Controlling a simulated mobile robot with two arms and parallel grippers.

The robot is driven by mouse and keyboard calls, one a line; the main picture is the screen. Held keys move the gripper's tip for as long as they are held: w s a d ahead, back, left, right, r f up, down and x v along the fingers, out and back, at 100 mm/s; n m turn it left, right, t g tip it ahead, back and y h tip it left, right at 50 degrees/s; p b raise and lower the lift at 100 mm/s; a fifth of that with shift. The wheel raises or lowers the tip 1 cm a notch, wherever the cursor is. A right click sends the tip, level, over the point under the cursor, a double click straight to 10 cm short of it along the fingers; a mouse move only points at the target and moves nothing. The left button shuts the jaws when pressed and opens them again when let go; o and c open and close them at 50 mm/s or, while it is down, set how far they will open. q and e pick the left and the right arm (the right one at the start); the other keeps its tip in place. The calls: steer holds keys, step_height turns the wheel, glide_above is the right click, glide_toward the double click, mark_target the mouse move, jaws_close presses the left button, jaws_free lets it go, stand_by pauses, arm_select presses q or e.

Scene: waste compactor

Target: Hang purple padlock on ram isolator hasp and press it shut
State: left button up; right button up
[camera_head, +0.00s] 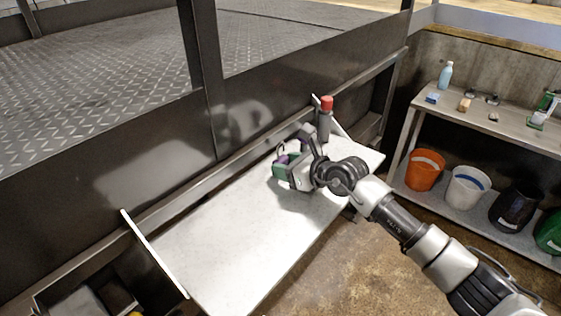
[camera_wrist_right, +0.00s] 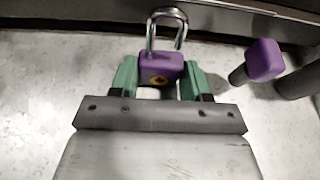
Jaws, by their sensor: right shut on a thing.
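The purple padlock (camera_wrist_right: 162,67) sits between the green fingertips of my right gripper (camera_wrist_right: 161,78), which is shut on its body. Its silver shackle points away from the gripper, toward the dark metal edge behind the shelf. In the head view the right gripper (camera_head: 284,166) is low over the white shelf, near its back edge, and mostly covers the padlock. I cannot make out the ram isolator hasp in either view. My left gripper is not in view.
A purple-headed piece with a dark stem (camera_wrist_right: 264,60) is right of the padlock. A red-capped dark bottle (camera_head: 325,118) stands behind my right wrist. The white shelf (camera_head: 225,235) is clear at left. A rack (camera_head: 480,117) with buckets stands at right.

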steer(key=shift+r+p, duration=1.65)
steer(key=shift+r, duration=0.7)
